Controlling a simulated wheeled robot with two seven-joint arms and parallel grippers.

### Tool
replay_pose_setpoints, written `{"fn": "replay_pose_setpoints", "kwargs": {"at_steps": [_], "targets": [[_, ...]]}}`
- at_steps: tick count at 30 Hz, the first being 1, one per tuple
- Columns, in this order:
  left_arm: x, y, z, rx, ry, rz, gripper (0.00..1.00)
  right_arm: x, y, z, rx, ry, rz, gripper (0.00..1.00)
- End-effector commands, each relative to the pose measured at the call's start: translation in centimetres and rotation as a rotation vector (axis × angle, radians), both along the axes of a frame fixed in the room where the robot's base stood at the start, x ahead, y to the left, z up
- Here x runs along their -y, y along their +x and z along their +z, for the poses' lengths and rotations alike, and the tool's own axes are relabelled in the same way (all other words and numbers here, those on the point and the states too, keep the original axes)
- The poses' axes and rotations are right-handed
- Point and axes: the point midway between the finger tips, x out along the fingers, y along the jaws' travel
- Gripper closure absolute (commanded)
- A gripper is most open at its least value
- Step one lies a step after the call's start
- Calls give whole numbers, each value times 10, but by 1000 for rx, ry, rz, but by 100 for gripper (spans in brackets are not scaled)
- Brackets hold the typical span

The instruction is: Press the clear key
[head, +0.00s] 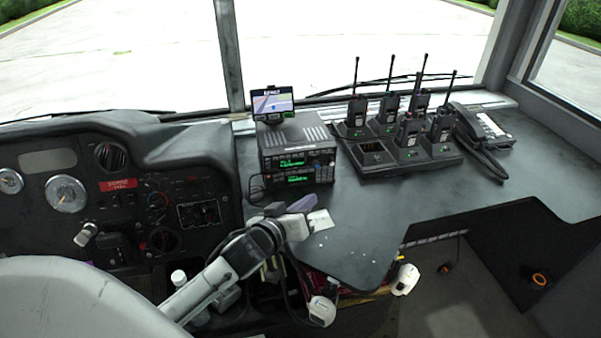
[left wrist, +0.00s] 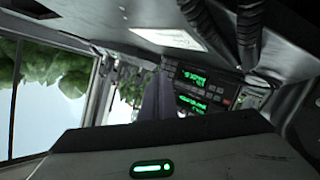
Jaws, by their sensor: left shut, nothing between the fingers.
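The radio unit (head: 297,152) is a dark stacked box with green displays and small keys on its front, standing on the grey counter. In the left wrist view the radio (left wrist: 200,90) appears tilted, with two lit green displays. No key label is readable, so I cannot tell which key is the clear key. My left gripper (head: 303,204) is shut and empty, in front of and below the radio, apart from it. In the left wrist view the dark purple fingers (left wrist: 156,97) point at the radio and cover part of its left side. My right gripper is not clearly seen.
A small screen (head: 272,102) stands above the radio. A charger tray (head: 385,168) with several handheld radios and a desk phone (head: 485,128) are to the right. The dashboard (head: 120,195) is at left. The counter's middle (head: 365,222) is clear.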

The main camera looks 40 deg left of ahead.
Motion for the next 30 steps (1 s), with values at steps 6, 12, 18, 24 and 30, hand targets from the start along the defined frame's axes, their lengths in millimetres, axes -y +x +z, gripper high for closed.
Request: {"fn": "replay_pose_setpoints", "kwargs": {"at_steps": [6, 12, 18, 24, 30], "targets": [[-25, 21, -1, 2, 6, 1, 100, 0, 11, -5, 23, 1, 0, 69], [-44, 37, 1, 0, 3, 2, 100, 0, 11, -5, 24, 1, 0, 69], [-55, 46, 0, 0, 3, 2, 100, 0, 10, -6, 22, 1, -1, 69], [-56, 48, 0, 0, 1, 1, 100, 0, 8, -7, 17, 1, 0, 69], [-56, 47, 0, 0, 1, 1, 100, 0, 7, -7, 15, 1, 0, 69]]}}
